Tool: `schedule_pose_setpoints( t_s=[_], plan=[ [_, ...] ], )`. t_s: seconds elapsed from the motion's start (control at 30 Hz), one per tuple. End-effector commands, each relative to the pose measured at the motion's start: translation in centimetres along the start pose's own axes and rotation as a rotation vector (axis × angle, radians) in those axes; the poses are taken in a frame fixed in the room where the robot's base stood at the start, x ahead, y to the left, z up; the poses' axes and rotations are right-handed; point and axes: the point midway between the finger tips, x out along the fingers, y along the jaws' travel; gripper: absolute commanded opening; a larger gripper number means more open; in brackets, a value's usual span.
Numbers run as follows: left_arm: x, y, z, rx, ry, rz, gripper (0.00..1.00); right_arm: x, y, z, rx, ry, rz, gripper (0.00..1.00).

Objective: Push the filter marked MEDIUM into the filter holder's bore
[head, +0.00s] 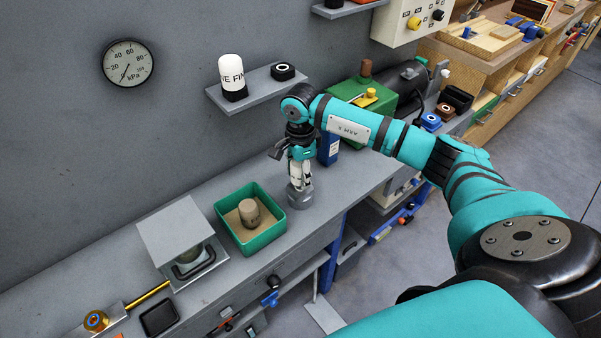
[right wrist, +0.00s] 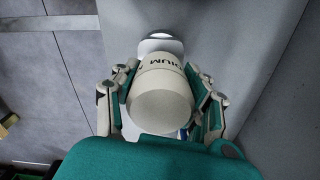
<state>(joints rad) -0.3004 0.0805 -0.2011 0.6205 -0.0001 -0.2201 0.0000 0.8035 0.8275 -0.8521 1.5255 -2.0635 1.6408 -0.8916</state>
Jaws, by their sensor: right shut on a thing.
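The MEDIUM filter (right wrist: 163,95) is a whitish cylinder; the letters DIUM show on its side in the right wrist view. My right gripper (head: 300,178) is shut on it, with a finger on either side. The filter holder (head: 300,194) is a grey round piece on the bench, directly below the gripper. Its rim also shows beyond the filter in the right wrist view (right wrist: 160,36). The filter's lower end is at the holder's top, but I cannot tell how deep it sits in the bore. My left gripper is not in view.
A green tray (head: 270,239) with a brown cylinder stands just left of the holder. A wall shelf (head: 252,94) above carries a white cylinder marked FIN (head: 231,72) and a black ring (head: 283,71). A blue item (head: 329,150) stands close behind the gripper.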

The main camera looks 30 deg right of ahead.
Motion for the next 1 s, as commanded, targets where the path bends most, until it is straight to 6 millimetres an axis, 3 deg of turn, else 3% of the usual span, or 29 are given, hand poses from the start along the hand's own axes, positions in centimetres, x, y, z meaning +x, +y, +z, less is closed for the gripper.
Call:
schedule_pose_setpoints(
  t_s=[1.0],
  plan=[
    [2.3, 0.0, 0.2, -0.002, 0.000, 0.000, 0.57, 2.5, 0.0, 0.0, 0.001, 0.000, -0.001, 0.07]
  ],
)
